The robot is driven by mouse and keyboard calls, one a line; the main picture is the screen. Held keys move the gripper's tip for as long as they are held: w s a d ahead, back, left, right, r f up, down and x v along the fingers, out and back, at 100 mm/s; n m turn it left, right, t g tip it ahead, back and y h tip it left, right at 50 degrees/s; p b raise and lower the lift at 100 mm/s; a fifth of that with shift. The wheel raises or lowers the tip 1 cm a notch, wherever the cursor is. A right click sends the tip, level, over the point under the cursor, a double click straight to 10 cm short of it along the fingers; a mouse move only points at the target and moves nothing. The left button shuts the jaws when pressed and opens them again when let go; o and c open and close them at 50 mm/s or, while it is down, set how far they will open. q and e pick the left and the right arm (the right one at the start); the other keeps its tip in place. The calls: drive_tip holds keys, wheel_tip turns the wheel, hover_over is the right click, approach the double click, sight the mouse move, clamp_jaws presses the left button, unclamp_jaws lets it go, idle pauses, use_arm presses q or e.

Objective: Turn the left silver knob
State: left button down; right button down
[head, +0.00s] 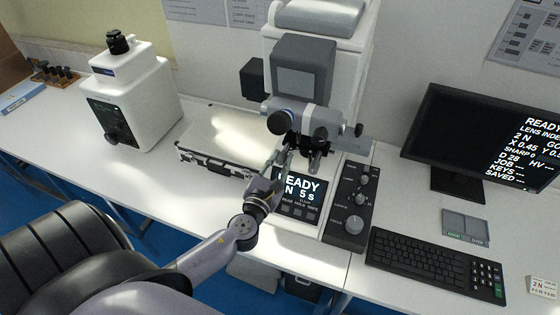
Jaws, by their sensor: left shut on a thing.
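My left gripper (285,157) reaches up from the lower left to the front of the white hardness tester, just below its eyepieces (279,122). Its fingers are shut on a small silver part there, which looks to be the left silver knob. The fingers hide most of this knob, so its turn angle cannot be read. The tester's grey head (303,68) stands above the gripper. A display (301,193) reading READY lies just below the gripper. My right gripper is not in view.
A black panel (346,207) with several silver knobs stands right of the display. A keyboard (436,266) and a monitor (480,140) are further right. Bare white table (190,190) lies in front of the case.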

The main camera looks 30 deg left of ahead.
use_arm(q)
drive_tip(key=shift+s+d+f+m, duration=0.1)
drive_tip(key=shift+f+m, duration=0.3)
drive_tip(key=shift+m, duration=0.3)
drive_tip(key=c, duration=1.8)
unclamp_jaws()
drive_tip(key=o, duration=0.4)
drive_tip(key=shift+r, duration=0.3)
drive_tip(key=v, duration=1.2)
drive_tip(key=shift+f, duration=0.1)
